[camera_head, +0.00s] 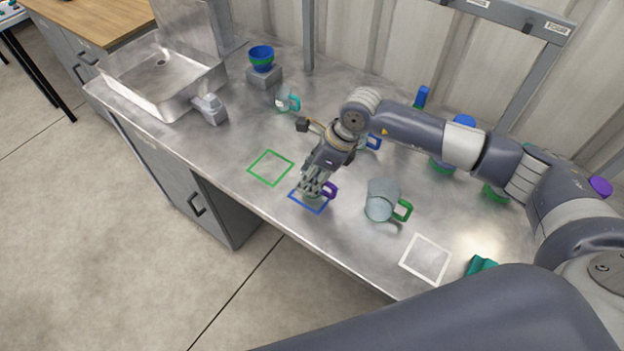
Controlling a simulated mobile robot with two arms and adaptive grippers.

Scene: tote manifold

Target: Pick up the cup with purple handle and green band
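The cup with the purple handle (331,190) stands on the counter at the blue square outline. Most of its body is hidden by my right gripper, and a little green shows low on it beneath the fingers. My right gripper (316,188) points down at this cup, with its fingers at or around the cup's top. I cannot tell whether the fingers are closed on it. My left gripper is not in view.
A clear jug with a green handle (381,203) stands just right. A teal-handled cup (285,100) and a blue bowl (261,57) on a block stand behind, left. A blue-handled cup (373,142) is partly behind my wrist. The green square (270,168) is empty.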

